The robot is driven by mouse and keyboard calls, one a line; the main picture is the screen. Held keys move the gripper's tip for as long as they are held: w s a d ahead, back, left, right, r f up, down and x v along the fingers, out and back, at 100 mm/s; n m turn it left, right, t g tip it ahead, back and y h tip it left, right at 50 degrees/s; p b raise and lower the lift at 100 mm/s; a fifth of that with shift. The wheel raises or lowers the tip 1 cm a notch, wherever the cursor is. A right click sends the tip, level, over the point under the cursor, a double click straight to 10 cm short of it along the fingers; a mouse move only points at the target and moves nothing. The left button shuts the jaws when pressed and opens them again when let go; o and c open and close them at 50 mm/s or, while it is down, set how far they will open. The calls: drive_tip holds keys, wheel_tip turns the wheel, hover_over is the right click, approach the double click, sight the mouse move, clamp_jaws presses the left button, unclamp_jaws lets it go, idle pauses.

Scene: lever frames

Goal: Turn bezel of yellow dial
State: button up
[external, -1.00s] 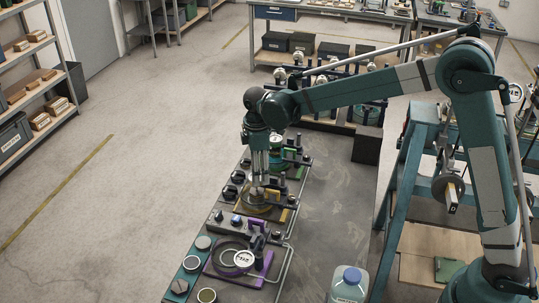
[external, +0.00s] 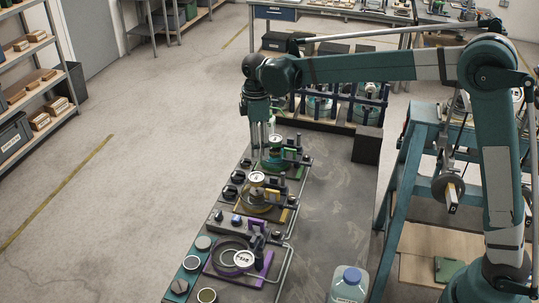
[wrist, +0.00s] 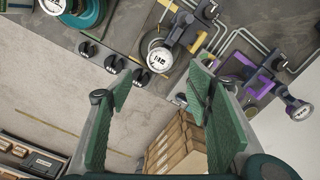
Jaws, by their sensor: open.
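The yellow dial (external: 254,202) sits on the bench in the middle of a row of dial stations, with a white round gauge face above its ring-shaped bezel. In the wrist view its gauge face (wrist: 162,60) lies beyond the fingertips and partly covers the bezel. My gripper (external: 260,143) is raised, with its fingers above and close to the green dial (external: 274,162) in the external view. In the wrist view the two green finger pads of my gripper (wrist: 162,88) are wide apart with nothing between them. No contact with the yellow dial shows.
The purple dial (external: 226,270) stands at the near end of the row. Black knobs (external: 230,191) line the left edge, and pipes and brackets run along the right. A bottle (external: 348,287) stands on the bench at the near right. The bench's right middle is clear.

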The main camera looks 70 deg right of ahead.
drive_tip(key=shift+r, duration=0.1)
drive_tip(key=shift+c, duration=0.2)
drive_tip(key=shift+c, duration=1.3)
drive_tip(key=m+p, duration=0.8)
drive_tip(key=m, duration=1)
approach(257, 177)
drive_tip(key=shift+a, duration=0.15)
drive_tip(key=shift+f+p, duration=0.35)
drive_tip(key=shift+f, duration=3.55)
